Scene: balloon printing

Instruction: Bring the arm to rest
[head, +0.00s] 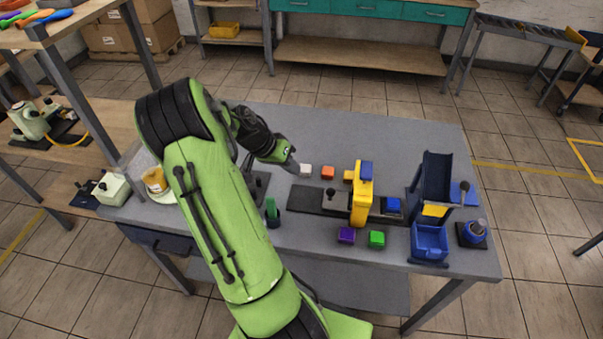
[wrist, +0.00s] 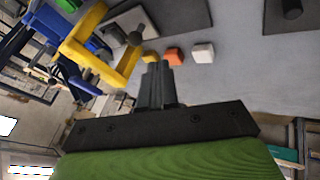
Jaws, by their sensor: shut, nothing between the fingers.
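My gripper (head: 291,163) is over the grey table (head: 420,150), close to a white cube and left of the yellow machine. In the wrist view its fingers (wrist: 159,72) are together with nothing between them. My green arm spans the left and middle of the head view and hides part of the table.
A blue bin (head: 429,241) stands at the right. The table's back strip is clear.

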